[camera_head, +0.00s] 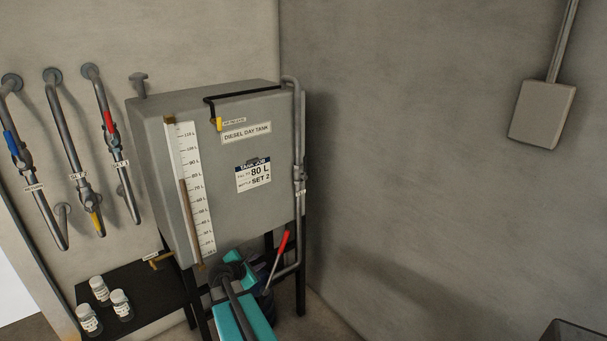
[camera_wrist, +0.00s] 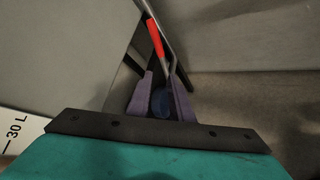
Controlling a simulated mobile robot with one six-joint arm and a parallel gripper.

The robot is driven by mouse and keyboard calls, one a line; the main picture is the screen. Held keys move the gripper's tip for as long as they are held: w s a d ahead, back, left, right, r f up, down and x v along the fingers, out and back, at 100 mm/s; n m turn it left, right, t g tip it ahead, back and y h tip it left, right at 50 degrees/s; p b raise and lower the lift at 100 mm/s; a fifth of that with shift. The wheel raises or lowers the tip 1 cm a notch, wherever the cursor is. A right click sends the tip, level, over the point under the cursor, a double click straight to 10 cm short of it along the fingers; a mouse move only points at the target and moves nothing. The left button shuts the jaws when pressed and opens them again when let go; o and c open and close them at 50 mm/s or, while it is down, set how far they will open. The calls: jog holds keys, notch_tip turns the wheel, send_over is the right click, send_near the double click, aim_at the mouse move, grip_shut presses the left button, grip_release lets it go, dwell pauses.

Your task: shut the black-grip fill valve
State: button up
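The grey diesel day tank (camera_head: 218,200) stands against the wall in the head view. A fill pipe (camera_head: 296,120) runs down its right side, with a small valve (camera_head: 299,174) and a white tag partway down. I cannot make out a black grip on it or tell its position. My gripper (camera_wrist: 160,78) shows in the wrist view as two purple fingers. They are apart, with no object held between them. A dark blue object (camera_wrist: 160,104) shows beyond the gap. In the head view my teal arm is low in front of the tank, and the fingers are not clearly visible.
A red-handled lever (camera_head: 282,243) rises beside the tank's lower right, also in the wrist view (camera_wrist: 155,38). Blue, yellow and red-grip valves (camera_head: 110,122) sit on wall pipes at left. White bottles (camera_head: 120,302) stand on a black shelf. The right wall is clear below a grey box (camera_head: 541,113).

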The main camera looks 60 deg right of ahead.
jog(key=d+r+n+t+h, duration=0.1)
jog(key=d+r+n+h, duration=0.25)
jog(key=d+r, duration=0.8)
jog(key=n+h, duration=0.3)
jog(key=n, duration=0.2)
send_near(305, 170)
jog(key=s+a+r, duration=0.1)
jog(key=a+r, duration=0.2)
jog(key=shift+s+r+t+y, duration=0.15)
jog(key=shift+t+y, duration=0.1)
jog(key=shift+t, duration=0.15)
jog(key=shift+d, duration=0.15)
jog(key=shift+p+x, duration=1.65)
jog(key=shift+x, duration=5.1)
